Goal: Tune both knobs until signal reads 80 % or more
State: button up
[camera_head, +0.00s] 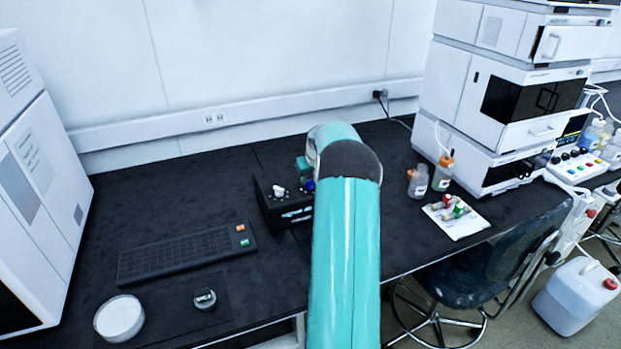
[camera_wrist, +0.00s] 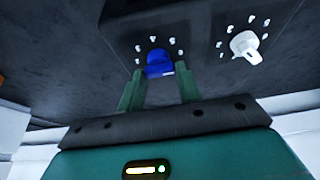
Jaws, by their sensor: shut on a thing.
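A black box (camera_head: 268,210) with two knobs on top stands on the dark bench, left of my arm. In the head view my arm hides the box's right part. The box's front display (camera_head: 297,215) is partly visible, but its reading is too small to tell.
A black keyboard (camera_head: 187,254) lies left of the box, with a white round dish (camera_head: 119,318) in front. Bottles (camera_head: 418,181) and a white tray (camera_head: 457,218) with vials stand right of my arm. White instrument stacks (camera_head: 500,95) rise at the right.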

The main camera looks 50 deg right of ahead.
jog(key=shift+d+n, duration=0.1)
jog(key=shift+n, duration=0.3)
jog(key=n, duration=0.1)
jog(key=n+y, duration=0.1)
jog(key=n, duration=0.1)
jog(key=shift+s+d+n+t+y, duration=0.1)
jog(key=shift+d+n+t+y, duration=0.05)
jog(key=shift+n+t+y, duration=0.15)
jog(key=n+y, duration=0.1)
jog(key=n, duration=0.3)
jog(key=shift+d+y, duration=0.1)
jog(key=shift+y, duration=0.2)
jog(key=o, duration=1)
jog(key=shift+r, duration=0.1)
jog(key=v, duration=1.3)
jog(key=shift+d+r, duration=0.1)
jog(key=shift+r, duration=0.25)
